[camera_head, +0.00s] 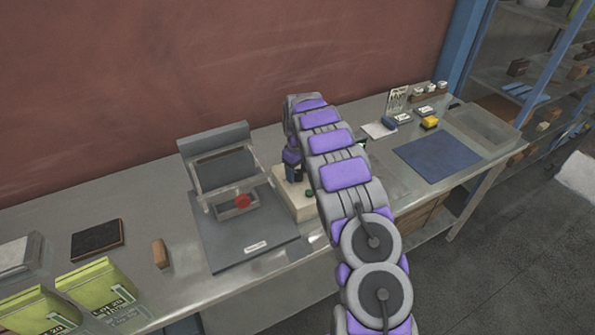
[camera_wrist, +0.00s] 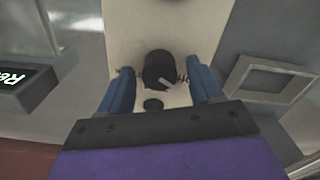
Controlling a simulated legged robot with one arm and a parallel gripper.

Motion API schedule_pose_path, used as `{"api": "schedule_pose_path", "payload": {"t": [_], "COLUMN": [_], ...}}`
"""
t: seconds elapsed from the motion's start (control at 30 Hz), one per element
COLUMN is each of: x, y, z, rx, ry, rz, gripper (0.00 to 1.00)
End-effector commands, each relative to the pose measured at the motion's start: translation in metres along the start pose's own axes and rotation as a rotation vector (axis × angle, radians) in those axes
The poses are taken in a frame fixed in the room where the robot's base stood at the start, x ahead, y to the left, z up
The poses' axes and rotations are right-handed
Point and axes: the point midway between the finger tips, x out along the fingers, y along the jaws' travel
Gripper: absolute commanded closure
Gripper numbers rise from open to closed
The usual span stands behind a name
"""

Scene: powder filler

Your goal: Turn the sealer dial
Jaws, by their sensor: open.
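The sealer is a cream box (camera_head: 300,207) on the metal bench, partly hidden behind my arm in the head view. In the wrist view its pale top (camera_wrist: 150,30) carries a black round dial (camera_wrist: 158,68) with a light pointer mark. A smaller flat black round part (camera_wrist: 153,104) sits closer to my wrist. My gripper (camera_wrist: 160,80) is open, with one blue finger on each side of the dial. I cannot tell whether either finger touches it. In the head view my gripper (camera_head: 293,174) is over the box, pointing down.
A grey machine (camera_head: 255,235) with a raised frame and red round part stands left of the box. Green packets (camera_head: 100,285) and a brown block (camera_head: 160,253) lie further left. A blue mat (camera_head: 437,160) lies to the right. A dark lettered display (camera_wrist: 25,88) shows in the wrist view.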

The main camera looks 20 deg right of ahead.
Motion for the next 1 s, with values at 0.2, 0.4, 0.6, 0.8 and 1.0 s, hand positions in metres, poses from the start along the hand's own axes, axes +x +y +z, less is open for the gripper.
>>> {"api": "schedule_pose_path", "payload": {"t": [0.2,0.4,0.6,0.8,1.0], "x": [0.0000,0.0001,0.0001,-0.0002,-0.0007], "y": [0.0004,0.0004,0.0006,0.0006,0.0008], "z": [0.0003,0.0002,0.0003,0.0000,-0.0003], "rx": [0.000,0.000,0.001,0.008,0.063], "ry": [0.000,-0.001,-0.001,0.000,0.001], "rz": [0.000,0.000,0.000,0.000,0.001], "gripper": [0.50,0.69,0.89,0.92,0.92]}}
